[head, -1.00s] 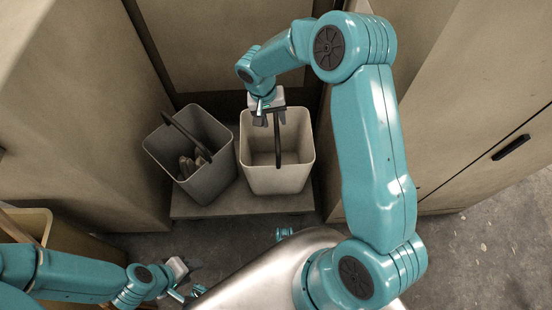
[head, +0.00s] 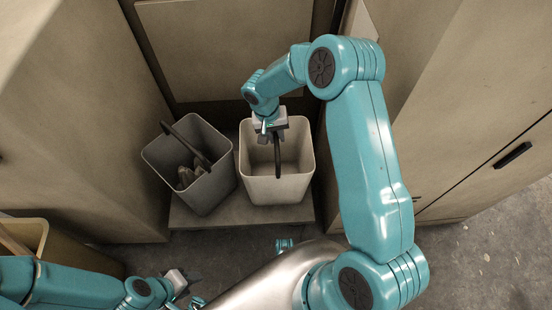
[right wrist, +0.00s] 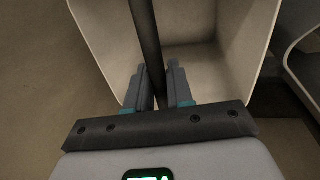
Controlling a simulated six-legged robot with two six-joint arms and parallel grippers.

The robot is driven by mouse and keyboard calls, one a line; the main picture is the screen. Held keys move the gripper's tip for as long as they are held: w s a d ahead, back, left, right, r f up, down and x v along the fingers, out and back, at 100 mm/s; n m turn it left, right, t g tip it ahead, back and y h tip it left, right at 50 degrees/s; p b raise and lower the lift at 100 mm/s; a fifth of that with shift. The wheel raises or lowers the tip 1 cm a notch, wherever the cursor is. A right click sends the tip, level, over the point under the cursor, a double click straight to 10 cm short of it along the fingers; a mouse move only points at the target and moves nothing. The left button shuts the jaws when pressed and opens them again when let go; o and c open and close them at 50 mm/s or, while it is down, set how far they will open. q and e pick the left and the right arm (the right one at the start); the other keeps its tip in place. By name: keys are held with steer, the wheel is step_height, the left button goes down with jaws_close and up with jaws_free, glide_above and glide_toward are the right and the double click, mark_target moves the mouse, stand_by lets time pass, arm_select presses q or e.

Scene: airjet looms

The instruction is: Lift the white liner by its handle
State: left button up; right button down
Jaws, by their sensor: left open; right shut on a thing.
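The white liner (head: 278,190) stands upright and empty on a low platform, with its dark handle (head: 278,158) raised over the opening. My right gripper (head: 273,135) is at the far side of the liner's rim, shut on the handle. In the right wrist view the dark handle (right wrist: 145,40) runs between the two fingers of the right gripper (right wrist: 160,85), and the pale inside of the liner (right wrist: 195,75) shows behind it. My left gripper (head: 186,280) is open and empty at the lower left, well away from the liner.
A grey bin (head: 205,195) with a dark handle and some objects inside stands close left of the liner. The low platform (head: 240,215) carries both. Tan cabinets rise on both sides. A tan container (head: 28,232) is at the lower left.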

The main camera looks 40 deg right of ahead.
steer(key=shift+r, duration=0.1)
step_height(320, 180, up, 38)
steer(key=p, duration=1.8)
steer(key=shift+p, duration=0.35)
steer(key=shift+a, duration=0.1)
